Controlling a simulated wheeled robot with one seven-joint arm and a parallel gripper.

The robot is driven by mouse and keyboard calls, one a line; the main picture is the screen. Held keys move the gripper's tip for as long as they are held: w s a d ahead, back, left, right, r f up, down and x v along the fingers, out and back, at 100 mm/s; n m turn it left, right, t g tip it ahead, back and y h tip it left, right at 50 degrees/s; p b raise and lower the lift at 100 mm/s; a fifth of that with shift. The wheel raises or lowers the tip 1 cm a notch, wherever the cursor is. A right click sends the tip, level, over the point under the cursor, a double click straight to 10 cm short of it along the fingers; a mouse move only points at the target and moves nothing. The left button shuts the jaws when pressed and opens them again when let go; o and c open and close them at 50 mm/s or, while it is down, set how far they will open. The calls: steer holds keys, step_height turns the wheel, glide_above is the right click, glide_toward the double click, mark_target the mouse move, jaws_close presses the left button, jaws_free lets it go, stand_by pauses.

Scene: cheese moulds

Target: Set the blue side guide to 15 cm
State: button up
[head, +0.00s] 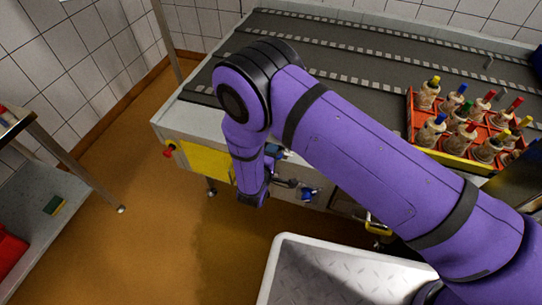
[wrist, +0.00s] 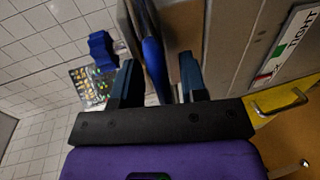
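My gripper (wrist: 157,84) is open in the wrist view, its two dark teal fingers apart. A long blue bar (wrist: 153,62), which looks like the blue side guide, runs between the fingers with a gap on either side. In the head view my purple arm bends down at the conveyor's (head: 335,62) front left and covers much of this area. A small blue part (head: 308,193) shows on the conveyor's front side, right of my wrist. No centimetre scale can be read, so the guide's setting cannot be told.
A red crate (head: 412,120) of bottles with coloured caps stands on the conveyor at right. A shelf rack (head: 45,200) stands at left, with open brown floor between.

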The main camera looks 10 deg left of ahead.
steer(key=shift+s, duration=0.15)
steer(key=d+v, duration=0.1)
steer(key=v, duration=0.9)
steer(key=shift+s+a, duration=0.3)
steer(key=shift+a, duration=0.2)
steer(key=shift+r, duration=0.15)
